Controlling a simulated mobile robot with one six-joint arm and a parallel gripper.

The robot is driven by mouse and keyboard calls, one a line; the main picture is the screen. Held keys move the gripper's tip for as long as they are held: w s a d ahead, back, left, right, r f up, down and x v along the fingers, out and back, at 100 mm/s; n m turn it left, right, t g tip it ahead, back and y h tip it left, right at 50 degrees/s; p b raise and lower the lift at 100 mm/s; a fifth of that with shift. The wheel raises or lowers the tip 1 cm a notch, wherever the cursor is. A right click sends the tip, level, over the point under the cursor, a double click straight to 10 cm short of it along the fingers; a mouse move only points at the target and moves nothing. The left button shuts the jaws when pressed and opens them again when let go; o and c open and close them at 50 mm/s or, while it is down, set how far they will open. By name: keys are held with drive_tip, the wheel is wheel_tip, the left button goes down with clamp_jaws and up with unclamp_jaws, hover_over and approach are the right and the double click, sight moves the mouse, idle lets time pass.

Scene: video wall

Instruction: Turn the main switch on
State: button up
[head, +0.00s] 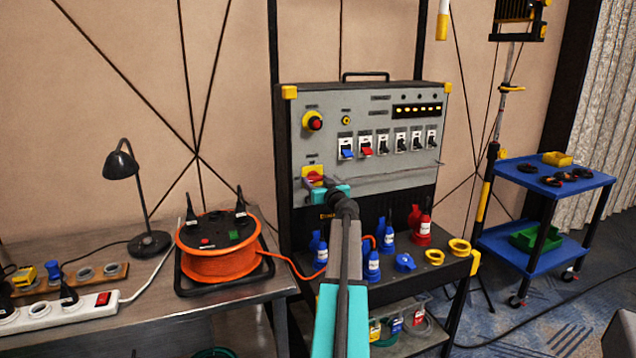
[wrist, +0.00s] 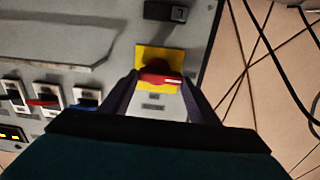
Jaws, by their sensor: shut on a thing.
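The main switch is a red rotary handle on a yellow plate, low on the left of the grey power panel (head: 370,125). In the head view its yellow plate and red handle (head: 313,174) show just past my gripper (head: 322,187). In the wrist view the red handle (wrist: 158,79) lies between the two dark fingers of my gripper (wrist: 160,86), with the yellow plate (wrist: 158,55) behind it. My gripper is shut on the handle. The handle appears to lie crosswise between the fingers; its exact angle and the plate's markings cannot be read.
Breaker switches (head: 365,144) line the panel to the right, with a red emergency button (head: 315,123) above the main switch. Blue and red connectors stand on the shelf below. An orange cable reel (head: 218,262) sits on the left table. A blue cart (head: 552,180) stands right.

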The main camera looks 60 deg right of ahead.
drive_tip(key=shift+s+m+b, duration=0.15)
drive_tip(key=shift+m+b, duration=0.15)
drive_tip(key=shift+d+f+m+b, duration=0.1)
drive_tip(key=shift+d+m+b, duration=0.05)
drive_tip(key=shift+m+b, duration=1.65)
drive_tip(key=m, duration=0.4)
drive_tip(key=shift+s+m+b, duration=0.15)
drive_tip(key=shift+m+b, duration=0.25)
drive_tip(key=m, duration=0.5)
drive_tip(key=shift+d, duration=0.15)
drive_tip(key=shift+s+m+p, duration=0.15)
drive_tip(key=shift+m+p, duration=0.5)
drive_tip(key=shift+m, duration=1.25)
drive_tip(key=o, duration=1)
drive_tip(key=shift+d, duration=0.1)
drive_tip(key=shift+o, duration=0.2)
